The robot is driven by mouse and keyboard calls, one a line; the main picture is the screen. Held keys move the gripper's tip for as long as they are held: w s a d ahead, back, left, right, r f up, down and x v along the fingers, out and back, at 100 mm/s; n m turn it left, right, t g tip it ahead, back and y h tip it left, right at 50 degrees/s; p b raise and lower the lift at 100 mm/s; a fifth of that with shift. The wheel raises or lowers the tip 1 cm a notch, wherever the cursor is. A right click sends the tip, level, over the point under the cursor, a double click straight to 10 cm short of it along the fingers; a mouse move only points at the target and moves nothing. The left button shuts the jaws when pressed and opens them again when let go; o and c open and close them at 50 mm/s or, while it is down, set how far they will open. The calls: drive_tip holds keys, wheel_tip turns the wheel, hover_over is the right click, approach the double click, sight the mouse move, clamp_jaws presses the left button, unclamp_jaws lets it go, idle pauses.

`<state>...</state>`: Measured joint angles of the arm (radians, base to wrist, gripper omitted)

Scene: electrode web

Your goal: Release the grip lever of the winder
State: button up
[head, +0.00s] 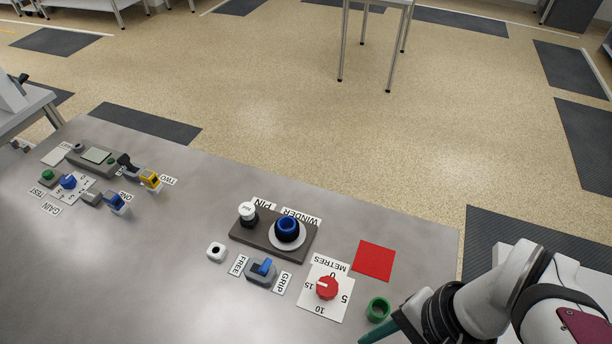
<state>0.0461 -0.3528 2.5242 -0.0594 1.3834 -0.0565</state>
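The grip lever (264,266) is a small blue lever on a grey block, between the label FREE (238,265) on its left and the label GRIP (282,284) on its right. Which side it leans to is too small to tell. Just behind it the winder (287,229), a blue ring on a pale disc, sits on a dark plate (262,242) beside a white-capped pin (248,212). My gripper (379,332) shows only as a teal finger tip at the bottom edge, right of and nearer than the lever, apart from it. Its opening is hidden.
A red dial (327,288) marked METRES, a green ring (378,309) and a red square (374,261) lie between lever and arm. Other controls (95,160) are at the far left. The middle bench (175,255) is clear.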

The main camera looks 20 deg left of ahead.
drive_tip(key=w+a+f+m+g+y, duration=0.1)
drive_tip(key=w+a+f+m+y, duration=0.1)
drive_tip(key=w+a+y, duration=0.1)
drive_tip(key=w+a+f+m+g+y, duration=0.1)
drive_tip(key=w+a+f+m+y, duration=0.1)
drive_tip(key=a+f+y, duration=0.1)
drive_tip(key=shift+w+a+m, duration=0.1)
drive_tip(key=shift+w+m, duration=0.2)
drive_tip(key=shift+w, duration=0.1)
clamp_jaws()
drive_tip(key=w+f+m+t+y, duration=0.1)
drive_tip(key=w+f+m, duration=0.1)
drive_tip(key=f, duration=0.1)
drive_tip(key=w+a+f+m+t+y, duration=0.1)
drive_tip(key=w+f+m, duration=0.1)
drive_tip(key=f, duration=0.1)
drive_tip(key=w+f+m+t+y, duration=0.1)
drive_tip(key=w+f+m+y, duration=0.1)
drive_tip(key=f+m, duration=0.1)
drive_tip(key=shift+a+f+t, duration=0.15)
drive_tip(key=shift+f+t, duration=0.25)
drive_tip(key=shift+f, duration=0.2)
